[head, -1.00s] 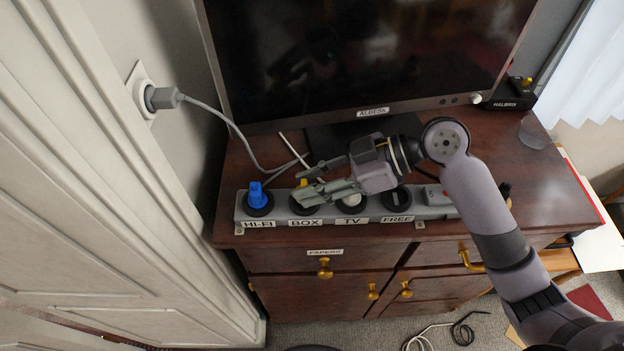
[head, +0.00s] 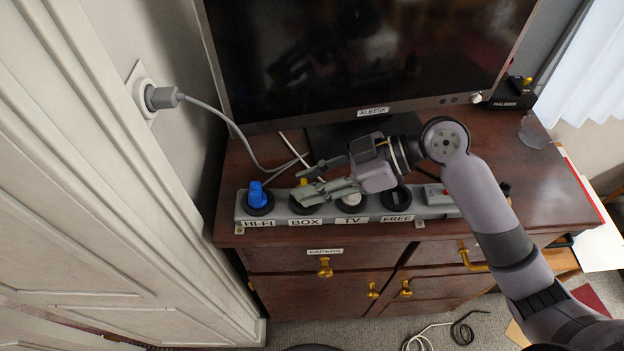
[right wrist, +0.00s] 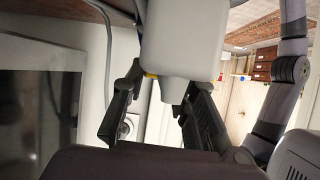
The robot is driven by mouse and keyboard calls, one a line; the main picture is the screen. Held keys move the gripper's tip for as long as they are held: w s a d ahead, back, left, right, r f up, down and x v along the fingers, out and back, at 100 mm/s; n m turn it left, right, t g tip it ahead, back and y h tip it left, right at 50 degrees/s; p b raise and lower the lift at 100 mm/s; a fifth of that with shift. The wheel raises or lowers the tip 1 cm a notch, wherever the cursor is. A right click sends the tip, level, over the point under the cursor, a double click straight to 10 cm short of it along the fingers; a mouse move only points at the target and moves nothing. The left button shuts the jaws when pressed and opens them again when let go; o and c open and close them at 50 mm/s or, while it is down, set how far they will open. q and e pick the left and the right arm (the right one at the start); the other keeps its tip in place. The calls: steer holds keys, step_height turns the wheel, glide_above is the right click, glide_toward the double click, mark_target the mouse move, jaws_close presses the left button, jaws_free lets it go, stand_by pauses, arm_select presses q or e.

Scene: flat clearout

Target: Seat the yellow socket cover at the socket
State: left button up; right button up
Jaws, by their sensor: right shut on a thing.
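A small yellow piece, which I take for the yellow socket cover (head: 303,182), shows between the fingertips of my right gripper (head: 304,182). The gripper is shut on it, at the BOX socket (head: 302,207) of the grey power strip. The fingers hide most of the piece and part of that socket, so I cannot tell whether the piece touches it. In the right wrist view, a yellow edge (right wrist: 150,75) shows by the fingers (right wrist: 155,105), partly behind a pale block (right wrist: 185,40). My left gripper is not in view.
A blue plug (head: 258,196) stands in the HI-FI socket. A white plug (head: 351,201) is in the TV socket, and the FREE socket (head: 396,197) looks empty. The television (head: 365,60) stands close behind my gripper. Cables run behind the strip.

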steer(key=shift+f+b, duration=0.75)
steer(key=shift+f, duration=0.25)
steer(key=o, duration=0.9)
steer(key=v, duration=1.2)
steer(key=shift+r, duration=0.1)
steer(key=shift+a, duration=0.1)
